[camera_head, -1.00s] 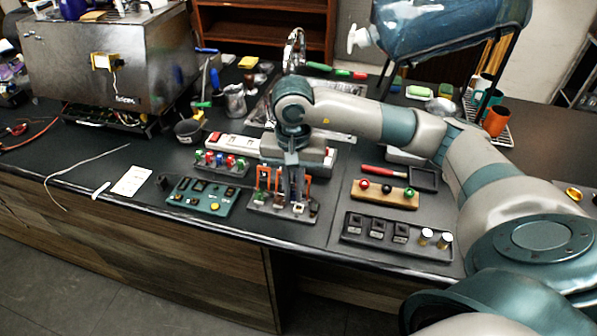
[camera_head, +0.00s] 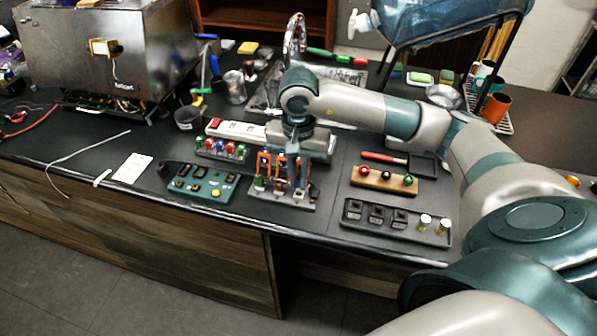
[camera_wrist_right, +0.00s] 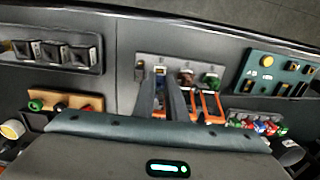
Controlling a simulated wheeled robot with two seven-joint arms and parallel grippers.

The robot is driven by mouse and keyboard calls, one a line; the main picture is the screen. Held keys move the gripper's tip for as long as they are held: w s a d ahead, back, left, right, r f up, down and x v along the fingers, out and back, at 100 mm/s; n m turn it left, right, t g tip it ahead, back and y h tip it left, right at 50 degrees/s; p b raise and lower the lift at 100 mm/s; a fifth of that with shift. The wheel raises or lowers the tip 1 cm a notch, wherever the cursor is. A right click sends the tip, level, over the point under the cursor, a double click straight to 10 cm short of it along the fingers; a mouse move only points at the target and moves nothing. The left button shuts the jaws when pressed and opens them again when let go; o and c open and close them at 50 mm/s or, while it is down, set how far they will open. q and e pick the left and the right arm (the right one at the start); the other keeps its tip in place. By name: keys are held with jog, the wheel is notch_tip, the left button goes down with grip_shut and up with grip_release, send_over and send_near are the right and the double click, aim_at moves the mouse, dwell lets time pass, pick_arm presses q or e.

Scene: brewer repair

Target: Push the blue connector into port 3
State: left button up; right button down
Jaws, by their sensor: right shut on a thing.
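The grey port plate (camera_head: 283,199) lies near the front edge of the bench, with orange-framed parts behind it. It also shows in the wrist view (camera_wrist_right: 206,68). My right gripper (camera_head: 299,186) points down over the right part of this plate. In the wrist view its two dark fingers (camera_wrist_right: 160,74) are shut on a small connector with blue on it (camera_wrist_right: 160,70), at the port at the plate's left end in that view. Whether the connector is seated in the port is hidden. Brown and green connectors (camera_wrist_right: 209,79) sit beside it on the plate. My left gripper is not in view.
A green switch box (camera_head: 200,183) stands left of the plate. A black tray (camera_head: 395,222) of square black parts lies to the right. A wooden block (camera_head: 384,180) with coloured knobs and a white power strip (camera_head: 237,130) lie behind. The dark mat between them is bare.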

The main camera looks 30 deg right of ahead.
jog(key=shift+f, duration=0.75)
jog(key=shift+r, duration=0.1)
jog(key=shift+b, duration=1.2)
dwell(0.9)
jog(key=shift+f+b, duration=0.6)
jog(key=shift+b, duration=0.45)
dwell(0.9)
jog(key=shift+f+b, duration=0.2)
jog(key=shift+b, duration=0.7)
dwell(0.9)
dwell(0.4)
jog(key=c, duration=1.7)
grip_release()
jog(key=shift+r, duration=0.15)
